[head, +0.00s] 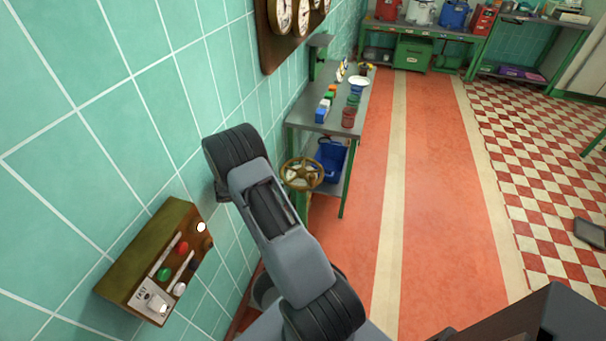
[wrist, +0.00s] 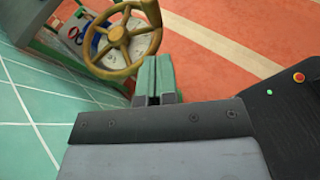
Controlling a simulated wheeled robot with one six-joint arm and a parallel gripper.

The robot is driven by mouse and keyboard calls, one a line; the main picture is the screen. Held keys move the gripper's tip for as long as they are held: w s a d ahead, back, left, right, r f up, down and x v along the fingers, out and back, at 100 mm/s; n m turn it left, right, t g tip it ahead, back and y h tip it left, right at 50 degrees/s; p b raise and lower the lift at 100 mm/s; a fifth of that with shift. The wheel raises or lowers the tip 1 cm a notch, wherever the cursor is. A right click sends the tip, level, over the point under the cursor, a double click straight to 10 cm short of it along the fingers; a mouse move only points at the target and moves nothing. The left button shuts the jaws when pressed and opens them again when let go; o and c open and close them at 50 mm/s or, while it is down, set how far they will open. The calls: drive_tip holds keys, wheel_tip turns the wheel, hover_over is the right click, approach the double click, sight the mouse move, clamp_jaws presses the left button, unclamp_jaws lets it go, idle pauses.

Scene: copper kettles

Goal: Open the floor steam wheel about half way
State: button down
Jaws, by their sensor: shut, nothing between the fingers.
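The steam wheel (head: 302,174) is a brass-coloured spoked handwheel, low beside the near end of the side bench in the head view. It also shows in the wrist view (wrist: 122,39), at the upper left, just beyond my fingertips. My gripper (wrist: 153,78) has green-tipped fingers that are shut with nothing between them. The fingertips appear close to the wheel's lower right rim; I cannot tell whether they touch it. In the head view my arm hides the gripper.
A green-legged metal bench (head: 335,110) with small coloured items runs along the tiled wall. A blue bin (head: 332,158) sits under it. A control box (head: 155,262) with buttons is on the wall at left. The red floor (head: 440,190) to the right is clear.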

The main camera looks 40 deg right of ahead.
drive_tip(key=s+d+f+n+h+p, duration=0.1)
drive_tip(key=d+f, duration=0.3)
drive_tip(key=d, duration=0.6)
drive_tip(key=shift+s+d+f+p, duration=0.2)
drive_tip(key=shift+s+p, duration=0.25)
